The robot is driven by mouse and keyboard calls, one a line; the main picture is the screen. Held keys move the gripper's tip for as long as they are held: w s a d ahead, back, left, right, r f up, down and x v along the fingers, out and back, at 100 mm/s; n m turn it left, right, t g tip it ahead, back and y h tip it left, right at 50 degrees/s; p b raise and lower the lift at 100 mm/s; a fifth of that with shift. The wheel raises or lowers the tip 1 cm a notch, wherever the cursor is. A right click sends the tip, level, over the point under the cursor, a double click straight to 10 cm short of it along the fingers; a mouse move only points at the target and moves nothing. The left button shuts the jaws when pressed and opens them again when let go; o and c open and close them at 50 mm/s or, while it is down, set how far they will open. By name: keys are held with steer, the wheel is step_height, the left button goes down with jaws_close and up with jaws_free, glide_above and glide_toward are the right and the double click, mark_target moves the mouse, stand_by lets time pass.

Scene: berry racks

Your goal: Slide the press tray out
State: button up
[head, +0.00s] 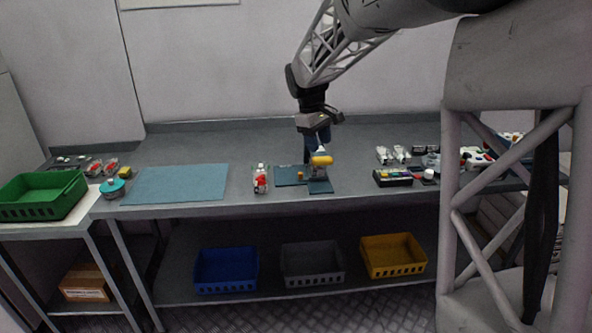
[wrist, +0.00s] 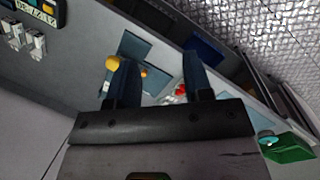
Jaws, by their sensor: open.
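The press stands near the front edge of the bench in the head view, with a yellow top (head: 321,160) and a dark teal plate (head: 320,187) at its foot. A second teal plate (head: 288,177) lies just left of it, with a small orange piece (head: 300,175) at its right side. I cannot tell for sure which plate is the press tray. My gripper (head: 312,150) points down just behind and above the press and hides part of it. In the wrist view my gripper (wrist: 160,62) is open with nothing between its fingers; the yellow top (wrist: 112,63) shows beside the left finger.
A red-and-white bottle (head: 260,179) stands left of the plates. A light blue mat (head: 178,184) lies farther left. A dark box of coloured pieces (head: 393,178) and white items (head: 392,154) are to the right. Blue (head: 226,270), grey (head: 312,263) and yellow (head: 393,255) crates sit below.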

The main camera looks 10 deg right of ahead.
steer(key=w+a+f+n, duration=0.2)
steer(key=w+f, duration=0.5)
steer(key=w, duration=0.6)
steer(key=n+g+h, duration=0.2)
steer(key=n, duration=0.1)
glide_toward(300, 173)
steer(key=shift+x, duration=0.9)
steer(key=shift+s+d, duration=0.1)
steer(key=shift+d, duration=0.05)
steer(key=shift+x, duration=3.85)
steer(key=shift+f, duration=0.1)
jaws_close()
